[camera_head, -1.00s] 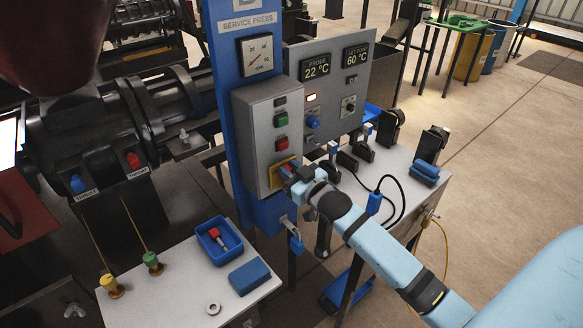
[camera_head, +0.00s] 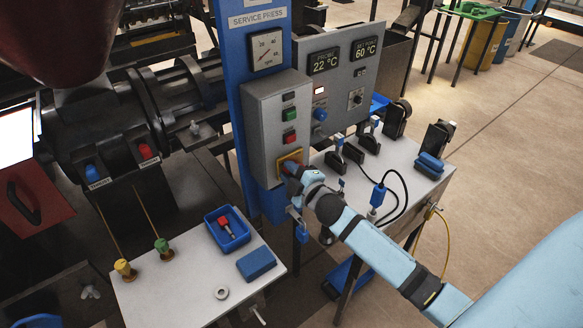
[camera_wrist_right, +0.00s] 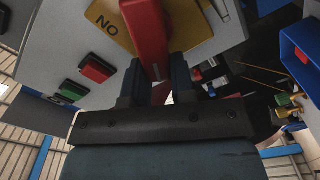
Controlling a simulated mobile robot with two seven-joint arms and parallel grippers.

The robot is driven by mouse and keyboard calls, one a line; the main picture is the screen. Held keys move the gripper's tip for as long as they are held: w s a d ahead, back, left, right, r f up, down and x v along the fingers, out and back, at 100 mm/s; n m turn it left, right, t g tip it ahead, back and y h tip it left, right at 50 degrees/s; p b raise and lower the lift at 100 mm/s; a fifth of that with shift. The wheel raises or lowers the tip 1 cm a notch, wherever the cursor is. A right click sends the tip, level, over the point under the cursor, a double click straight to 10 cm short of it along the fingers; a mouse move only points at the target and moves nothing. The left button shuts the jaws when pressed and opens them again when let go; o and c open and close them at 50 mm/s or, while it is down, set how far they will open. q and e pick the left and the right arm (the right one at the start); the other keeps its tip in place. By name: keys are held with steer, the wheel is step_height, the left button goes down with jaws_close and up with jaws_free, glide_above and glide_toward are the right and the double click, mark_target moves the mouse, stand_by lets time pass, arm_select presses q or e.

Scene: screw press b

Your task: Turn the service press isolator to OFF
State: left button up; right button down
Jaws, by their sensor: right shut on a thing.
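The service press isolator is a red handle (camera_wrist_right: 146,32) on a yellow plate (camera_head: 289,158), low on the front of the grey control box (camera_head: 262,110). The letters "NO" show upside down on the plate in the right wrist view. My right gripper (camera_head: 290,168) is at the isolator, with its two dark fingers on either side of the red handle, shut on it. The fingers hide part of the handle in the head view. My left gripper does not show in the head view.
A green button (camera_head: 289,114) and a red button (camera_head: 289,138) sit above the isolator. A table (camera_head: 147,297) at lower left holds a blue tray (camera_head: 210,218). A bench with cables stands at right.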

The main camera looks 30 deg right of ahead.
steer(key=n, duration=0.2)
steer(key=f+n, duration=0.1)
steer(key=n, duration=0.1)
steer(key=shift+a+f+n, duration=0.15)
steer(key=shift+a+n, duration=0.05)
steer(key=shift+n, duration=0.1)
steer(key=shift+f+n, duration=0.15)
steer(key=shift+n, duration=0.35)
steer(key=c, duration=1)
jaws_free()
steer(key=shift+o, duration=0.2)
steer(key=s+d+b, duration=0.1)
steer(key=s+b, duration=0.1)
steer(key=s, duration=1.2)
